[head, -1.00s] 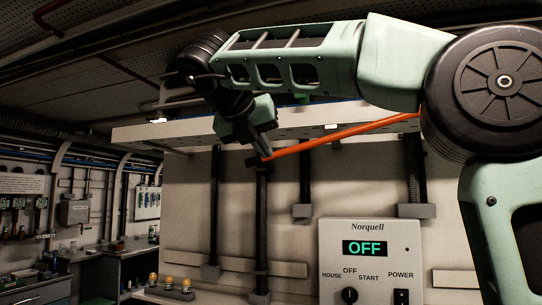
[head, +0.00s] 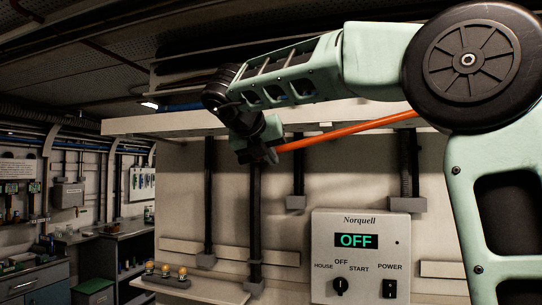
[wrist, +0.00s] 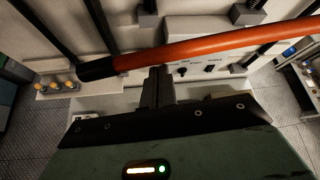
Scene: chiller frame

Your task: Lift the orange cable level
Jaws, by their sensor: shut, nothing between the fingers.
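The orange cable (head: 345,131) slants in the head view, its left end lower than its right, which passes behind my arm. In the wrist view the cable (wrist: 215,46) crosses the top of the picture, with a black end piece (wrist: 97,69) at its left. My gripper (head: 271,156) is by the cable's left end in the head view and hides part of it. In the wrist view my gripper (wrist: 158,74) is shut, its fingertips close below the cable. The cable is not between the fingers; I cannot tell whether they touch it.
A Norquell control panel (head: 361,257) reading OFF is on the wall below the cable. A pale overhead ledge (head: 180,122) and dark vertical pipes (head: 255,215) are close to my gripper. A low shelf with several amber-topped fittings (head: 165,271) is at lower left.

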